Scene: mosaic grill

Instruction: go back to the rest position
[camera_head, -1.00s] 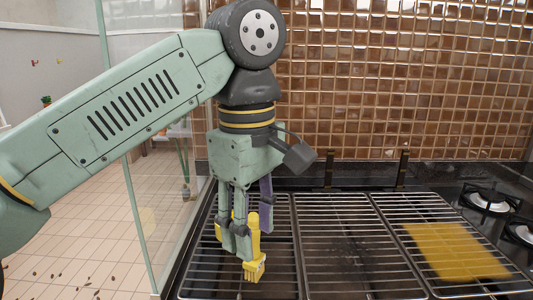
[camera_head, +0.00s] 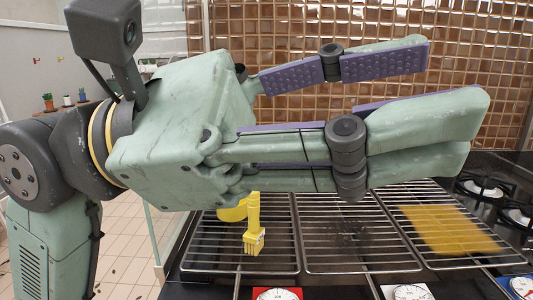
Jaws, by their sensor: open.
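My gripper (camera_head: 450,75) is raised close to the camera and lies across the upper middle of the view, pointing right. Its fingers are apart, with purple pads showing and nothing between them. A yellow brush (camera_head: 254,228) is on the left grill rack (camera_head: 275,268), below my gripper and apart from it. The upper left part of the brush is partly hidden behind my gripper.
Metal grill racks stand side by side, with a middle rack (camera_head: 345,262) and a right rack. A yellow patch (camera_head: 445,230) shows at the right rack. Burners (camera_head: 483,187) are at the far right. A brown tiled wall (camera_head: 290,30) is behind. Dials (camera_head: 278,294) line the front edge.

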